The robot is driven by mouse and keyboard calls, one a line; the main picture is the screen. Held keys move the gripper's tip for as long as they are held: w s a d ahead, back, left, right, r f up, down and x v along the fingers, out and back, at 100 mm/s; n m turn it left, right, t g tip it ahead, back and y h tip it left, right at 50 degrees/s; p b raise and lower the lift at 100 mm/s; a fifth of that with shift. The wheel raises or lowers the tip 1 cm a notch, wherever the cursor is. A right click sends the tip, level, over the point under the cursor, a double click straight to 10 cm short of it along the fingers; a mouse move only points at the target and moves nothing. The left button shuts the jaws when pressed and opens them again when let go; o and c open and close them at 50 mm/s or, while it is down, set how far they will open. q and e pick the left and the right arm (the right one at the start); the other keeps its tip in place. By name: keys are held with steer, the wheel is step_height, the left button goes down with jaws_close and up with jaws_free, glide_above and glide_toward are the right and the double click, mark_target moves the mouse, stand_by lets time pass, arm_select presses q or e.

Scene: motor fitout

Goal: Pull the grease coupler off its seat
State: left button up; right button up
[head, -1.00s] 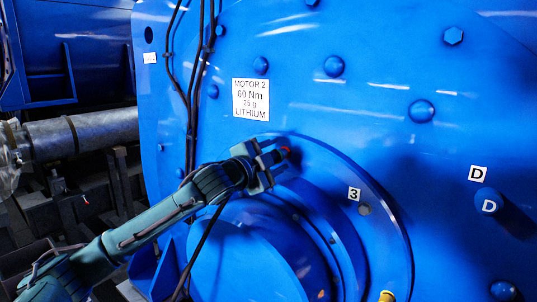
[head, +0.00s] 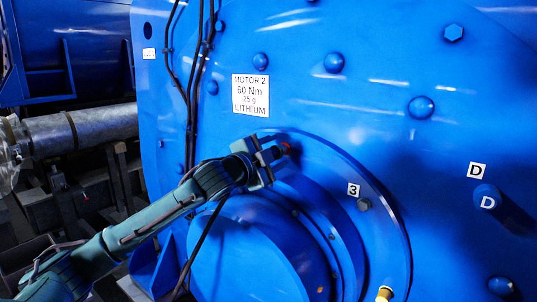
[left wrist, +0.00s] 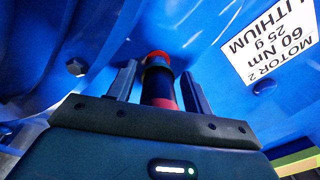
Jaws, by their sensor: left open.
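The grease coupler (left wrist: 158,86), a dark cylinder with red bands, stands between the two fingers of my left gripper (left wrist: 158,71) in the left wrist view. The fingers are open, with a visible gap on each side of it. In the head view my left gripper (head: 271,158) is at the upper left of the round flange on the blue motor, and the coupler's red end (head: 287,149) shows just beyond the fingers. The seat under the coupler is hidden. My right gripper is not in view.
A label reading MOTOR 2, 60 Nm, 25 g LITHIUM (head: 250,95) is above the gripper. Black cables (head: 190,95) run down the motor at left. A bolt (head: 364,204) marked 3, a post marked D (head: 489,202) and a yellow-tipped fitting (head: 384,294) lie to the right.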

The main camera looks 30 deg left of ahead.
arm_select(q)
steer(key=shift+f, duration=0.1)
stand_by(0.3)
steer(key=shift+c, duration=0.3)
steer(key=shift+d, duration=0.1)
steer(key=shift+c, duration=0.7)
steer(key=shift+f, duration=0.1)
steer(key=c, duration=0.9)
jaws_close()
